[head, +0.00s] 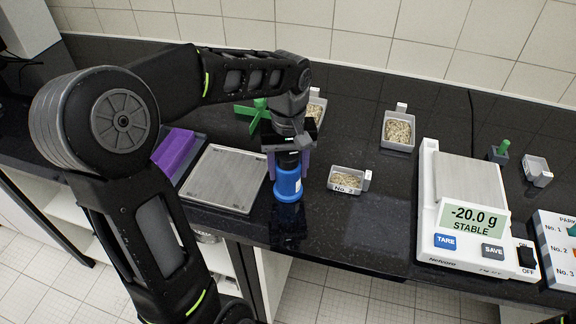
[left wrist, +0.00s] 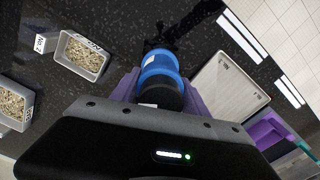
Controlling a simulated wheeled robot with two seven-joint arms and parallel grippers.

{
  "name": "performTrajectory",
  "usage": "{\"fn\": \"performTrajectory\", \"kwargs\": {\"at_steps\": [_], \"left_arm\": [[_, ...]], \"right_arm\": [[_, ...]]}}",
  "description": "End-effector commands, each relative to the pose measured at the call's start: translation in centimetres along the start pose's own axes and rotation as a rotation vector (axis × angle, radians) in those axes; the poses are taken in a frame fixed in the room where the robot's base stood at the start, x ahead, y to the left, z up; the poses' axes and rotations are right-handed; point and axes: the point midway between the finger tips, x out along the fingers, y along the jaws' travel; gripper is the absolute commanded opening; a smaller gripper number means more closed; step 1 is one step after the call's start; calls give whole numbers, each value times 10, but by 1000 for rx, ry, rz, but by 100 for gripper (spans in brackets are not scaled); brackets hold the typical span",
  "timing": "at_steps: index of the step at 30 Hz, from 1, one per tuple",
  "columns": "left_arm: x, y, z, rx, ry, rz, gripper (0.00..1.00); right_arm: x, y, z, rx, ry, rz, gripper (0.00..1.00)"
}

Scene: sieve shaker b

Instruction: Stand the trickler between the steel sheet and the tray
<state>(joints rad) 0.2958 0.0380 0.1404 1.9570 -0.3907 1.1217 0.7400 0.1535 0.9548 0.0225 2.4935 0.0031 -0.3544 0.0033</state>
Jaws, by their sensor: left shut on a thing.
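The trickler, a blue cylinder with a black upper part (head: 288,184), stands upright between the steel sheet and the tray labelled No. 2. My left gripper (head: 289,160) is shut on its upper part from above, with purple fingers on both sides. The left wrist view shows the trickler's blue body (left wrist: 158,66) between those fingers. I cannot tell whether its base touches the counter. The grey steel sheet (head: 224,180) lies flat to its left. The tray (head: 336,186), holding grain-like bits, sits to its right, apart from it. My right gripper is out of view.
A balance (head: 466,240) reading -20.0 g stands at right. Other sample trays sit behind (head: 397,146) and at far right (head: 537,178). A green cross-shaped thing (head: 256,113) is behind the sheet. A purple block (head: 174,153) is at left. The counter's front edge is close.

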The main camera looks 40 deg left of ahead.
Motion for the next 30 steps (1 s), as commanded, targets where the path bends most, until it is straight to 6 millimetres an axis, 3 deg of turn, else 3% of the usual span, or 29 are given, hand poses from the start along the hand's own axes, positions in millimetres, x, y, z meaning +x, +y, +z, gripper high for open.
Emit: {"fn": "performTrajectory", "kwargs": {"at_steps": [8,9,15,17,30], "left_arm": [[3,0,0,0,2,1,0],[4,0,0,0,0,0,54],[2,0,0,0,0,0,70],[2,0,0,0,0,0,75],[-8,0,0,0,2,0,75]], "right_arm": [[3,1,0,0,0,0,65],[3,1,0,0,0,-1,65],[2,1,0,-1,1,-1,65],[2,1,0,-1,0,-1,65],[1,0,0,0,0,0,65]]}}
